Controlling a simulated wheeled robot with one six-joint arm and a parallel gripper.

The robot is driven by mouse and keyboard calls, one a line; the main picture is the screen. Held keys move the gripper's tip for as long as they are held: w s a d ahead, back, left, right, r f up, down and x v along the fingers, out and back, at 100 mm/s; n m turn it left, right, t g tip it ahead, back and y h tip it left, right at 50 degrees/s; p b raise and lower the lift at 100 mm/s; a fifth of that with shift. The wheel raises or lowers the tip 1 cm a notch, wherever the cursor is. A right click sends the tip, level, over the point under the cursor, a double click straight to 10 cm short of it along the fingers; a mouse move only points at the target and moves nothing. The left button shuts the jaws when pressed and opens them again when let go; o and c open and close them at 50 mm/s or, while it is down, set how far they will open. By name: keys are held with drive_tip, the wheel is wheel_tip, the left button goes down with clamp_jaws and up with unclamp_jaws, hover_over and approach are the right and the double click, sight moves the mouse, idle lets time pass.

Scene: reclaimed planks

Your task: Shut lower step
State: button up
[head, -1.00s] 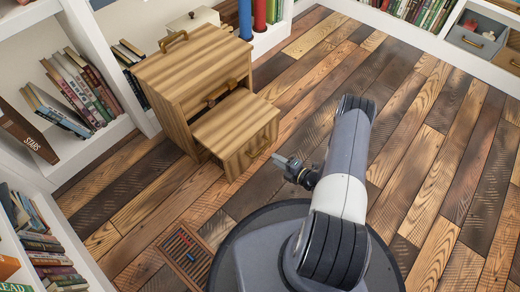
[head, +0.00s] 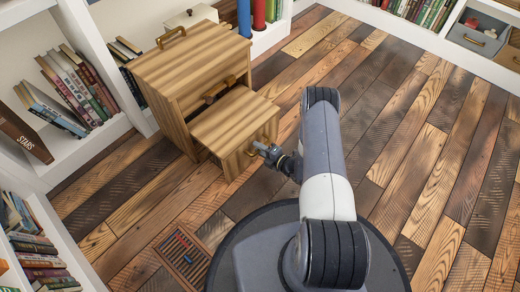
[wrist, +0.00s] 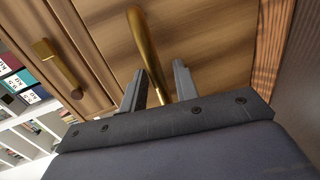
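The lower step (head: 232,118) is a striped wooden block pulled out from the front of a taller wooden step unit (head: 186,68). Its front carries a brass handle, which in the wrist view (wrist: 147,45) runs between my fingers. My gripper (head: 262,148) is at the front face of the lower step. In the wrist view my gripper (wrist: 158,82) has its two fingers apart, one on each side of the handle, with gaps visible. Whether the fingertips touch the step's face is unclear.
A brass handle (head: 172,38) sits on top of the unit. White shelves with books (head: 75,85) stand on the left. A dark slatted floor grille (head: 183,257) lies at lower left. The plank floor (head: 430,150) to the right is clear.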

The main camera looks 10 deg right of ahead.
clamp_jaws()
idle(0.3)
drive_tip(key=r+x, duration=0.2)
drive_tip(key=x, duration=0.7)
drive_tip(key=r+x, duration=0.1)
drive_tip(key=x, duration=0.8)
drive_tip(key=shift+w+a+r, duration=0.2)
drive_tip(key=shift+w+r, duration=0.2)
drive_tip(key=shift+w, duration=0.1)
drive_tip(key=shift+c, duration=0.2)
unclamp_jaws()
drive_tip(key=shift+a, duration=0.1)
drive_tip(key=shift+o, duration=0.3)
